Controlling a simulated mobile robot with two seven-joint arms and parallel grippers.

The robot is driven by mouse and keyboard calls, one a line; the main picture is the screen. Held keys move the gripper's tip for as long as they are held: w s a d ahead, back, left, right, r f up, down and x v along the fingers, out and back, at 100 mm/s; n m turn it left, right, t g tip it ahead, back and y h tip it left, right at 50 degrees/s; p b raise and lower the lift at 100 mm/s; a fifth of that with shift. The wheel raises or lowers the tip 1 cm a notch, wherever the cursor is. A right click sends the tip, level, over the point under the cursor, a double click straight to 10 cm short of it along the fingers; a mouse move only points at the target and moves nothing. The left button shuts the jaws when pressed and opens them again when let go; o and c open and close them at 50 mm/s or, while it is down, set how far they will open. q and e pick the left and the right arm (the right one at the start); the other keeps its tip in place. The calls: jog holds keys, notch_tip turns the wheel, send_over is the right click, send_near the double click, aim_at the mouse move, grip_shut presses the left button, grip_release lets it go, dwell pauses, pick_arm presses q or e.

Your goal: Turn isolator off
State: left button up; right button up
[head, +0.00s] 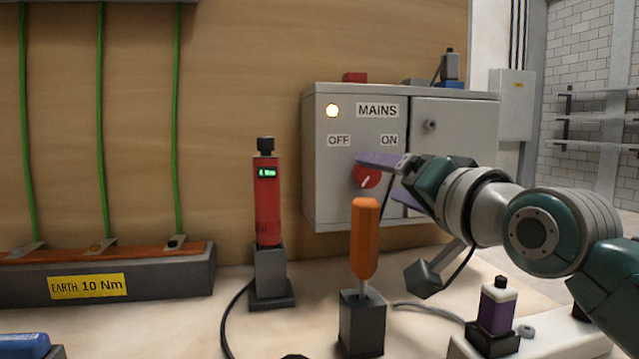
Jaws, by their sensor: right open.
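The isolator is a red rotary knob (366,177) on the front of a grey cabinet (330,204) marked MAINS. Its white pointer line leans up and right, towards the ON label (389,140); the OFF label (339,140) is up and left of it. A round lamp (332,111) at the cabinet's upper left glows. My right gripper (379,179) is open at the knob, with one purple finger above it and the other to its lower right. The upper finger covers the knob's top edge; contact cannot be told. My left gripper is out of view.
An orange-handled tool (364,238) stands in a dark block in front of the cabinet. A red tool with a green display (267,201) stands to its left. A purple-and-white bottle (497,307) stands below my right arm. An earth bar (105,284) lies at left.

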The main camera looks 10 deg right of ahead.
aim_at(371, 175)
jog(key=shift+w+a+b, duration=0.2)
jog(key=shift+w, duration=0.8)
jog(key=shift+w+a+b, duration=0.15)
jog(key=shift+w, duration=0.85)
grip_shut()
